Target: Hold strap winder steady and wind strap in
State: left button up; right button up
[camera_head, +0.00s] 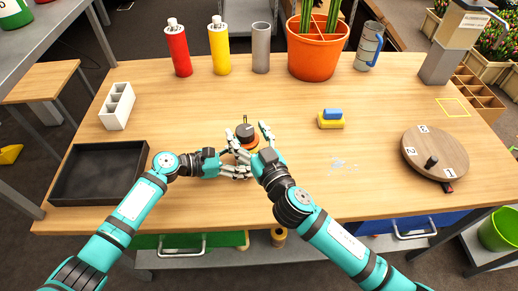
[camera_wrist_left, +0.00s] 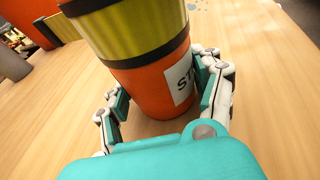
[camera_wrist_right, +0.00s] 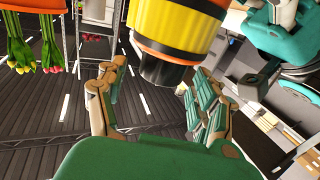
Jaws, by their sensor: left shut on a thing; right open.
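The strap winder (camera_head: 254,146) stands on the table in front of me, an orange drum with a dark knob and a thin upright handle on top. In the left wrist view the strap winder (camera_wrist_left: 150,85) has an orange lower body with a partly hidden white label and a yellow strap band (camera_wrist_left: 130,35) above. My left gripper (camera_wrist_left: 160,88) is shut on the orange body from both sides. My right gripper (camera_head: 249,135) is open at the winder's top; in the right wrist view its fingers (camera_wrist_right: 155,88) stand apart below the dark knob (camera_wrist_right: 162,68).
A black tray (camera_head: 62,200) lies at the left, beside a white divided holder (camera_head: 118,106). A blue and yellow sponge (camera_head: 331,123) and a round wooden turntable (camera_head: 435,145) are at the right. Bottles and an orange pot (camera_head: 317,58) line the back.

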jog(key=v, duration=1)
